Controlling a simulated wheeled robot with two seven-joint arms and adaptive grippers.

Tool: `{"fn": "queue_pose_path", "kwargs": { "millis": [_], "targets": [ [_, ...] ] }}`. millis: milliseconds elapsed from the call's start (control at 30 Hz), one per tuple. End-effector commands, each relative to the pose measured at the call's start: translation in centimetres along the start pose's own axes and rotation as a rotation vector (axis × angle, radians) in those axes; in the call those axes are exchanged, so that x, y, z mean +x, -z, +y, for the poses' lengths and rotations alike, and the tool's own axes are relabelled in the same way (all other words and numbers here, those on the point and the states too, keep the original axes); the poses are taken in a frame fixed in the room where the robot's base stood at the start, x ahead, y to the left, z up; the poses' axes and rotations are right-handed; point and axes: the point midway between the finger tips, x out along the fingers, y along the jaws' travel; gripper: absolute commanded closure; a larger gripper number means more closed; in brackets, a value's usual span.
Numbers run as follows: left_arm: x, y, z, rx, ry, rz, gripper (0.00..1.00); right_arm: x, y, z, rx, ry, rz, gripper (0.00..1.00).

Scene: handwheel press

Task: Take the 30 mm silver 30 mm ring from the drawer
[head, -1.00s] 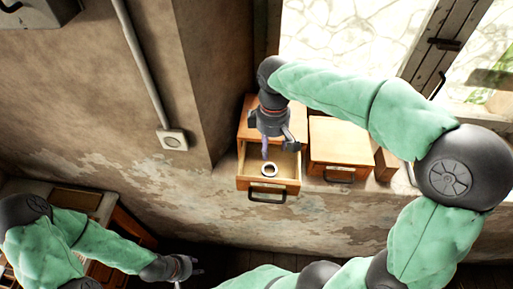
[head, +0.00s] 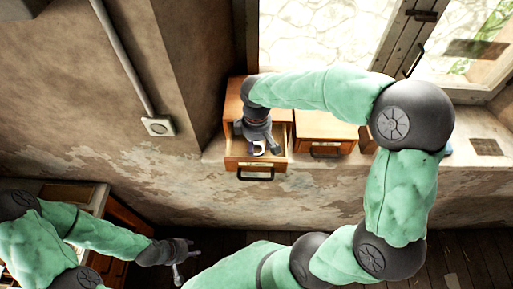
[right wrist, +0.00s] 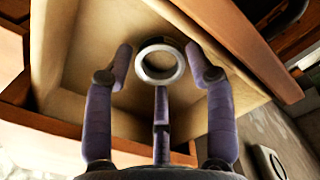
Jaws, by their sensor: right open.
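The silver ring (right wrist: 160,61) lies on the floor of the open drawer (right wrist: 85,68). In the head view the ring (head: 259,148) shows partly, just below my right gripper (head: 262,144). In the right wrist view my right gripper (right wrist: 160,75) is open, its purple fingers spread to the left, right and near side of the ring, with nothing held. I cannot tell whether any finger touches the ring. My left gripper (head: 178,266) is low at the left in the head view, away from the drawer; whether it is open is unclear.
The drawer (head: 232,161) is pulled out of a wooden box on the window ledge. A second wooden box (head: 325,127), shut, stands right beside it. A wall socket (head: 158,126) is at the left. The drawer walls stand close around my right gripper.

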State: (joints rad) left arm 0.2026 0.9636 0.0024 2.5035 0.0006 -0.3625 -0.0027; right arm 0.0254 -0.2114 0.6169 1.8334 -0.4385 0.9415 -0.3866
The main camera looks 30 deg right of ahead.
Motion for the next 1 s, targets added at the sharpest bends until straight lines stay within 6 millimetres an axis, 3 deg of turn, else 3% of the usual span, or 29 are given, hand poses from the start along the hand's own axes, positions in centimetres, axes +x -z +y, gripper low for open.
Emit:
{"fn": "queue_pose_path", "kwargs": {
  "millis": [300, 400, 433, 833, 1000],
  "targets": [
    [0.0, 0.0, 0.0, 0.000, 0.000, 0.000, 0.60, 0.6, 0.0, 0.0, 0.001, 0.000, 0.000, 0.45],
    [0.0, 0.0, 0.0, 0.000, 0.000, 0.000, 0.60, 0.6, 0.0, 0.0, 0.001, 0.000, 0.000, 0.73],
    [0.0, 0.0, 0.0, 0.000, 0.000, 0.000, 0.60, 0.6, 0.0, 0.0, 0.001, 0.000, 0.000, 0.74],
    [0.0, 0.0, 0.0, 0.000, 0.000, 0.000, 0.60, 0.5, 0.0, 0.0, 0.000, 0.000, 0.001, 0.75],
    [0.0, 0.0, 0.0, 0.000, 0.000, 0.000, 0.60, -0.6, 0.1, 0.0, 0.000, -0.002, 0.002, 0.75]
  ]
}}
